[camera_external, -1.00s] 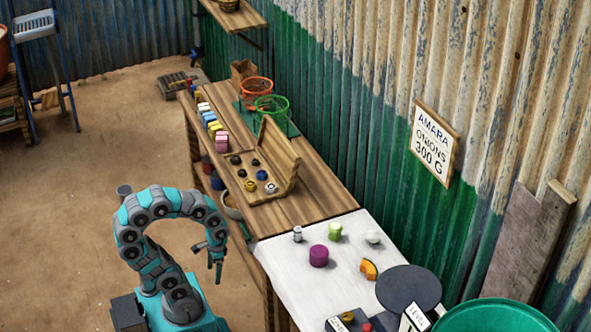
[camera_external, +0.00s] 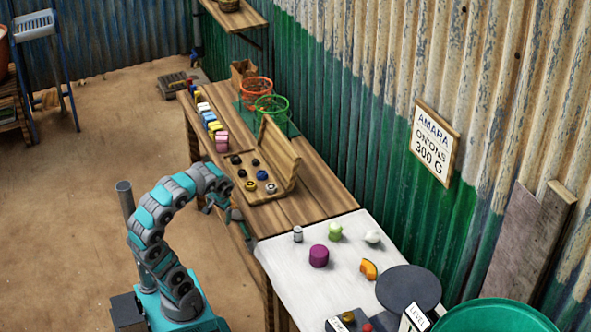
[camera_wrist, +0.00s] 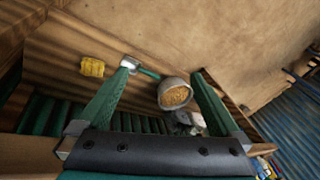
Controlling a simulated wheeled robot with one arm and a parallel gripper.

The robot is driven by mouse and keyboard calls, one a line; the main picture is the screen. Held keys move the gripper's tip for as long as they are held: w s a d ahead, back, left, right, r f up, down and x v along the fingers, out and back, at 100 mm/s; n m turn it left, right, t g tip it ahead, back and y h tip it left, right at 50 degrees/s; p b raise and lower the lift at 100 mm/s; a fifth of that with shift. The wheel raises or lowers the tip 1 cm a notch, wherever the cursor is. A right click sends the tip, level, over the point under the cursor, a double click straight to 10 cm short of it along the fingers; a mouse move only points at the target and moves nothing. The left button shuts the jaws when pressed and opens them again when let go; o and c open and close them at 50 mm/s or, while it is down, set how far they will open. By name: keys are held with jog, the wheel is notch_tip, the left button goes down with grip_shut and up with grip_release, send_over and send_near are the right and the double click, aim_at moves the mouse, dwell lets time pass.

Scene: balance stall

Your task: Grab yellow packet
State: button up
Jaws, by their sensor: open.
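In the wrist view small coloured shapes at the lower right edge are too small to tell apart. My gripper (camera_external: 238,215) is beside the table's left edge, nearer the camera than the packets and well apart from them. In the wrist view my gripper (camera_wrist: 162,73) is open, with nothing held between its fingers. A yellow ridged object (camera_wrist: 92,67) lies beyond the left finger; I cannot tell what it is.
A wooden tray (camera_external: 285,192) with several round weights lies on the table (camera_external: 317,206). Orange (camera_external: 256,86) and green (camera_external: 272,104) baskets stand behind it. The white counter (camera_external: 285,265) holds several small items.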

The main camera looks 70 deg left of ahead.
aim_at(221, 129)
jog(key=w+a+r+n+y, duration=0.2)
jog(key=a+r, duration=0.3)
jog(key=a, duration=0.2)
jog(key=w+a+r+n+y+b, duration=0.1)
jog(key=w+a+r+n+y, duration=0.1)
jog(key=a+r, duration=0.4)
jog(key=w+a+r+n+y, duration=0.2)
jog(key=a+r, duration=0.3)
jog(key=a, duration=0.4)
jog(key=shift+w+a+r+n+y+b, duration=0.2)
jog(key=shift+a+n+y+b, duration=0.25)
jog(key=shift+n, duration=0.45)
jog(key=w+a+n, duration=0.1)
jog(key=a, duration=0.1)
jog(key=w+a+n+y+b, duration=0.1)
jog(key=w+a, duration=0.1)
jog(key=w+a+n+y, duration=0.1)
jog(key=a, duration=0.1)
jog(key=shift+w+a+f+n+b, duration=0.1)
jog(key=shift+w+a+n+b, duration=0.15)
jog(key=shift+a+n+b, duration=0.15)
jog(key=shift+w+a+f, duration=0.15)
jog(key=shift+w+a, duration=0.15)
jog(key=shift+a, duration=0.25)
jog(key=x, duration=0.7)
jog(key=shift+w+a+f, duration=0.15)
jog(key=shift+w+f, duration=0.1)
jog(key=shift+w, duration=0.1)
grip_shut()
